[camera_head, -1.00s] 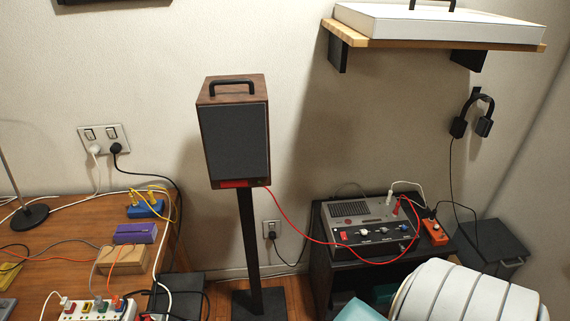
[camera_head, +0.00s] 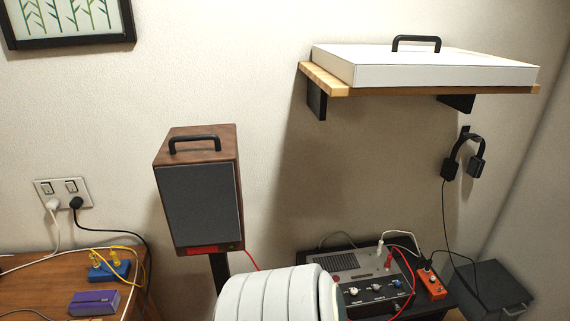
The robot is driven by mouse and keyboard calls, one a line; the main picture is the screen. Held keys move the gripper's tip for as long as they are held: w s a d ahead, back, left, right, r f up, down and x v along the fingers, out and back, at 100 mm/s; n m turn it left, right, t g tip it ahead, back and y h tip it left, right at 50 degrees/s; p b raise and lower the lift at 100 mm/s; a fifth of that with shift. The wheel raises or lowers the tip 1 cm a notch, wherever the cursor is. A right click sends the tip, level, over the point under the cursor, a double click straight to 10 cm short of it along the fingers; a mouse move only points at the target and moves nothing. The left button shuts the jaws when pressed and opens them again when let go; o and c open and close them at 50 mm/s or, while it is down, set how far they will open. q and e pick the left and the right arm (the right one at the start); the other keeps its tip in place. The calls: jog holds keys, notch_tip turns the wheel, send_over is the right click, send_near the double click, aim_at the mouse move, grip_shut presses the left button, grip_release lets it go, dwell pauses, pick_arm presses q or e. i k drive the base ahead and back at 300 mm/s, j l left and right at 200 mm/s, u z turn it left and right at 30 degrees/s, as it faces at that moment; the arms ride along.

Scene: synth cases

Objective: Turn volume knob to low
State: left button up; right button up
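The volume knob is likely among the small round knobs (camera_head: 378,288) on the front panel of the grey and black amplifier (camera_head: 345,262), at the lower right. The knobs are too small to read their labels or settings. The amplifier sits on a dark stand, with a red and a white plug in its top. A white ribbed part of my arm (camera_head: 275,296) stands at the bottom middle, in front of the amplifier's left side, and hides part of it. Neither gripper shows.
A wooden speaker (camera_head: 200,205) stands on a post left of the amplifier. An orange box (camera_head: 431,284) is right beside the amplifier, with cables around. A shelf (camera_head: 420,92) with a white case hangs above, and headphones (camera_head: 464,160) hang on the wall. A desk is at left.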

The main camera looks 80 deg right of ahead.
aim_at(354, 292)
jog(key=l+z, duration=0.1)
jog(key=l, duration=0.3)
jog(key=i+l+z, duration=0.15)
jog(key=l, duration=0.2)
jog(key=z, duration=0.4)
jog(key=l+z, duration=0.15)
jog(key=z, duration=0.25)
jog(key=i+z, duration=0.1)
jog(key=z, duration=0.3)
jog(key=l+z, duration=0.1)
jog(key=z, duration=0.3)
